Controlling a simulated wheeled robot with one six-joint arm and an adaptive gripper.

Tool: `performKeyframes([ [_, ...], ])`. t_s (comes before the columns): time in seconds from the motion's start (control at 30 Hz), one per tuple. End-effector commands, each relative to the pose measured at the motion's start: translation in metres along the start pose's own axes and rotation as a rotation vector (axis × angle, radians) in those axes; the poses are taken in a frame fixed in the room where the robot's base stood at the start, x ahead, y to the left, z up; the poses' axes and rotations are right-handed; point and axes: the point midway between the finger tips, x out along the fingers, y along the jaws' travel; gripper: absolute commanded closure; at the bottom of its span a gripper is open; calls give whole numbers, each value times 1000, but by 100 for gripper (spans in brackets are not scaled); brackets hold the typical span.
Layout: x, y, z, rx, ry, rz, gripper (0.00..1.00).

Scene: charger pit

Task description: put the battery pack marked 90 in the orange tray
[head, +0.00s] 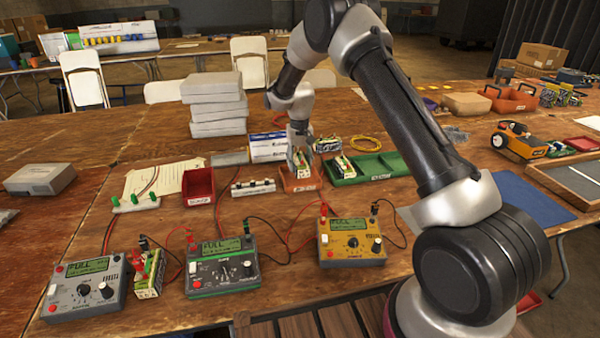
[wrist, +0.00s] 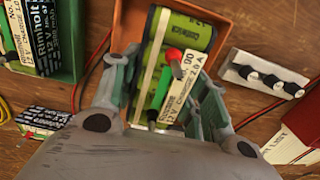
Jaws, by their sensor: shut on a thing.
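My gripper (head: 299,163) points down over the orange tray (head: 301,184). In the wrist view my gripper (wrist: 165,115) is shut on a green battery pack (wrist: 186,37) with a white label that seems to read 90, and red and green terminals. The pack is inside the outline of the orange tray (wrist: 226,28); I cannot tell whether it touches the tray floor. A second battery pack (head: 345,166) lies in the left end of the green tray (head: 392,162), also seen in the wrist view. A third pack (head: 150,274) stands beside the grey charger (head: 86,287).
A green charger (head: 222,268) and a yellow charger (head: 350,242) stand in front, with red and black leads around them. A red bin (head: 198,187) and a white terminal strip (head: 253,188) are left of the orange tray. Grey boxes (head: 215,104) are stacked behind.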

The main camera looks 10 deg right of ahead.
Motion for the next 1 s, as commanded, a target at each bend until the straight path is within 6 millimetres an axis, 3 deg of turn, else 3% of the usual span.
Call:
performKeyframes([
  [0.3,35,0,0,0,0,0,100],
  [0.67,40,0,0,0,2,0,100],
  [0.7,42,0,0,0,0,0,54],
  [0.8,41,0,0,0,1,0,36],
  [1.0,41,0,0,0,1,0,34],
])
